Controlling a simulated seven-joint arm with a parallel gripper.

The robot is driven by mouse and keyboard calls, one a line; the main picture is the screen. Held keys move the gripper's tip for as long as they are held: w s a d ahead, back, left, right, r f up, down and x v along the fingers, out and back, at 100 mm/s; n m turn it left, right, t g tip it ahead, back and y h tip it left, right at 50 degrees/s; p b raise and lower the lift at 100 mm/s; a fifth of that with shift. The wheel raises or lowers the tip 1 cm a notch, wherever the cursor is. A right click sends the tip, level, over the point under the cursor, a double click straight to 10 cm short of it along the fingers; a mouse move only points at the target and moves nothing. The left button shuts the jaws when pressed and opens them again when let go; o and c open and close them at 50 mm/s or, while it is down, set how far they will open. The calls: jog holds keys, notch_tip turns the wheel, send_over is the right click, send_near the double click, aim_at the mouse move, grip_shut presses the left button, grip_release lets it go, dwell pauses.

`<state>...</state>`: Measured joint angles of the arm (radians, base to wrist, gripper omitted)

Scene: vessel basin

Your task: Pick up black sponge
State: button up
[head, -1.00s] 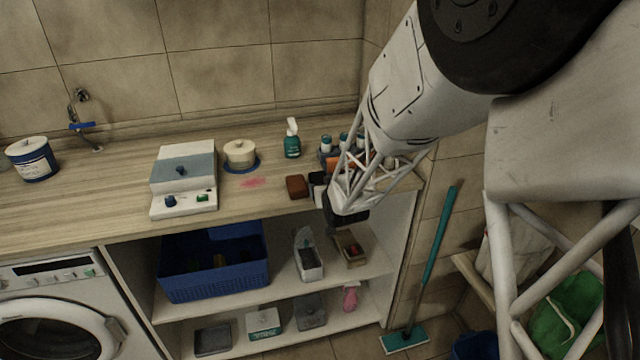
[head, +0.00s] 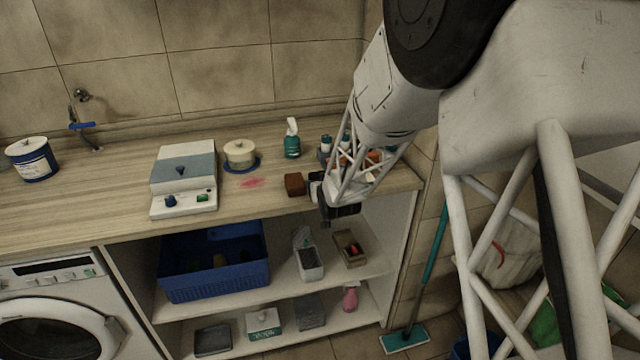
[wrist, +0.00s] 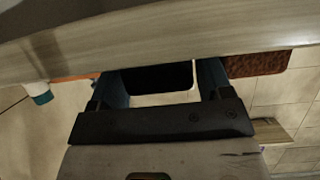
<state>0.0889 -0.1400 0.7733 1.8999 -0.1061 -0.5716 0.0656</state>
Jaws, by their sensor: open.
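The black sponge (wrist: 158,77) shows in the wrist view as a dark block between the two fingers of my gripper (wrist: 163,86). The fingers are apart, one on each side of it, and there is no clear sign that they press on it. In the head view my gripper (head: 322,196) is at the front edge of the counter, just right of the brown sponge (head: 294,184). The black sponge is largely hidden there by my gripper. The brown sponge also shows in the wrist view (wrist: 258,64), to the right of the fingers.
The wooden counter (head: 100,198) holds a scale (head: 183,180), a cream-lidded pot (head: 240,153) and a green bottle (head: 292,140). Several small bottles stand behind my gripper. Open shelves below hold a blue basket (head: 213,268). The counter's front left is clear.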

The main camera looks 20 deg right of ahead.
dwell(0.4)
jog(key=c, duration=0.7)
jog(key=shift+o, duration=0.2)
jog(key=shift+r, duration=0.1)
jog(key=shift+r, duration=0.7)
notch_tip(320, 180, up, 2)
jog(key=shift+r, duration=0.1)
jog(key=s+a+r, duration=0.1)
jog(key=s, duration=1.5)
jog(key=shift+a+r, duration=0.1)
jog(key=shift+w, duration=0.1)
